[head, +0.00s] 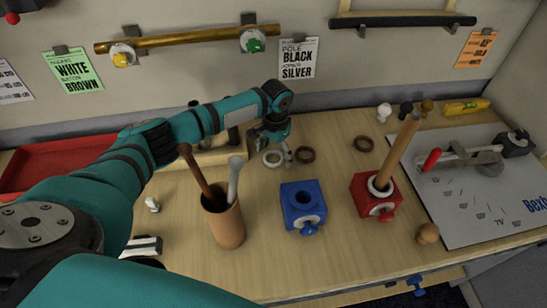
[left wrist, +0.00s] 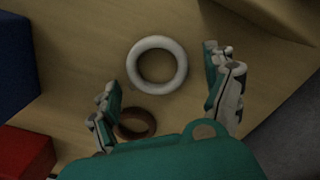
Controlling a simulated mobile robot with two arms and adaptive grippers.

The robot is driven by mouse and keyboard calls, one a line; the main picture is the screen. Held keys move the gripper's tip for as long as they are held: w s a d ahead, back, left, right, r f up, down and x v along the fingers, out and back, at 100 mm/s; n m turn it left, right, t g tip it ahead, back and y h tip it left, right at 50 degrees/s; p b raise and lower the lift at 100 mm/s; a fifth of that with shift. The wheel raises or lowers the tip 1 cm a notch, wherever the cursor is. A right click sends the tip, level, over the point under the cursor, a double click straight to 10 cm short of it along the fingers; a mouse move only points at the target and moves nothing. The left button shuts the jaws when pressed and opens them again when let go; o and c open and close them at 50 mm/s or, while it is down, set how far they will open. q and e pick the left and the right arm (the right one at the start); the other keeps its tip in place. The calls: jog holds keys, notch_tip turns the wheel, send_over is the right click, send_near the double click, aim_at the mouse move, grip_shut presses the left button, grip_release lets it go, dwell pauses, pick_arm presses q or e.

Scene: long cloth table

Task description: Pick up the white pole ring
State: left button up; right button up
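The white pole ring (head: 265,161) lies flat on the wooden table, left of a brown ring (head: 306,162). In the left wrist view the white ring (left wrist: 158,42) lies between and slightly beyond the fingertips. My left gripper (head: 278,154) reaches down over the ring from behind and partly covers it in the head view. In the left wrist view the gripper (left wrist: 161,71) is open, its fingers wide apart on either side, with nothing held. The brown ring (left wrist: 122,128) shows near the left finger. My right gripper is not in view.
A blue block (head: 291,194) and a red block (head: 365,195) holding a wooden pole (head: 401,145) stand to the right. A brown cup (head: 225,228) with tools stands in front left. A red tray (head: 22,165) is at the left. Another brown ring (head: 356,145) lies farther right.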

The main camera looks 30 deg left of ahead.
pick_arm(q)
jog(key=c, duration=1)
